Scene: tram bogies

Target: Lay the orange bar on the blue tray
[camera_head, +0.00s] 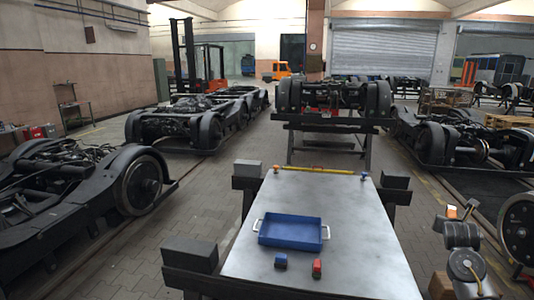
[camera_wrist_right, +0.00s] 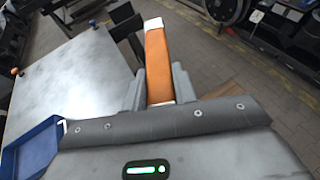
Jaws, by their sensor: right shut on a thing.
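The blue tray (camera_head: 290,244) lies on the grey metal table (camera_head: 340,205), left of the table's middle, with a pale handle at each end; its inside looks empty. Part of it shows at the left edge of the right wrist view (camera_wrist_right: 35,143). My right gripper (camera_wrist_right: 158,72) is shut on the orange bar (camera_wrist_right: 158,55), which has white ends and sticks out beyond the fingers. In the head view my right gripper (camera_head: 447,217) is off the table's right edge, with a bit of the orange bar (camera_head: 452,212) showing. My left gripper is not in view.
A small blue block (camera_head: 281,261) and a red block (camera_head: 317,267) stand in front of the tray. A yellow strip (camera_head: 315,170) lies along the table's far edge between small knobs. Dark blocks flank the table. The tabletop right of the tray is clear.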

